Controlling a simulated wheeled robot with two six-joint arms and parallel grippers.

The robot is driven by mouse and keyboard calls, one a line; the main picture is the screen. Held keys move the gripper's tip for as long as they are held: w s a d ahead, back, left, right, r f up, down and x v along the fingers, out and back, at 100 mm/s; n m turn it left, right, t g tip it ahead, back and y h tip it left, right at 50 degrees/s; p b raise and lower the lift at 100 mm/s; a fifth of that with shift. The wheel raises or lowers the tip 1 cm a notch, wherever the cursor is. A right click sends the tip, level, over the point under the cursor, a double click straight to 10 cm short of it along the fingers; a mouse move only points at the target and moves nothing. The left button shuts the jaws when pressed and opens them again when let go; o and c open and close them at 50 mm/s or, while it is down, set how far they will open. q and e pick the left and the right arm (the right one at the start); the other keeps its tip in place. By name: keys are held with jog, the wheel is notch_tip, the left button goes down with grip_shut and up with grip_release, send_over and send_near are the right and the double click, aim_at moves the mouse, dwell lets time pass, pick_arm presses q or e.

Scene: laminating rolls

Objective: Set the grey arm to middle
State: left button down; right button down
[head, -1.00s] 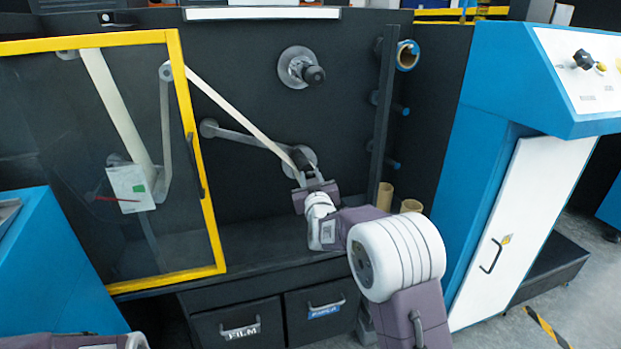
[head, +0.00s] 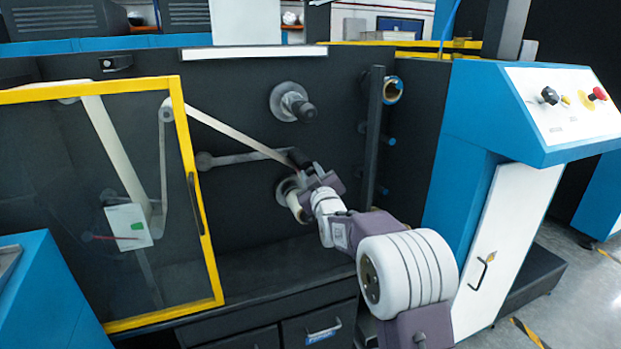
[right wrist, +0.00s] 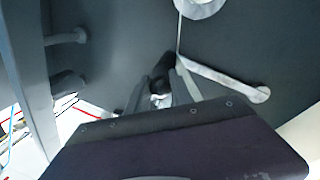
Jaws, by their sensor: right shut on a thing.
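The grey arm (head: 245,158) is on the dark back panel of the machine in the head view. It runs about level from its round pivot at the left to a dark roller end at the right. My right gripper (head: 308,172) is shut on that end, partly hiding it. A pale web strip (head: 230,129) slants down to the same end. In the right wrist view the grey arm (right wrist: 222,80) runs from its pivot at the right to between the fingers of my right gripper (right wrist: 160,90). My left gripper is out of view.
A grey hub with a dark knob (head: 293,103) sits above the arm, and another hub (head: 288,190) sits just below my gripper. A yellow-framed clear door (head: 192,190) stands at the left. A dark upright post (head: 374,135) stands close at the right.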

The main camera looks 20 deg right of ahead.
jog(key=c, duration=1.1)
grip_release()
jog(key=shift+f, duration=0.1)
jog(key=shift+c, duration=0.2)
jog(key=shift+s, duration=0.1)
jog(key=s+a, duration=0.1)
jog(key=s, duration=0.7)
jog(key=shift+s+f, duration=0.3)
jog(key=shift+s, duration=0.1)
jog(key=shift+a, duration=0.1)
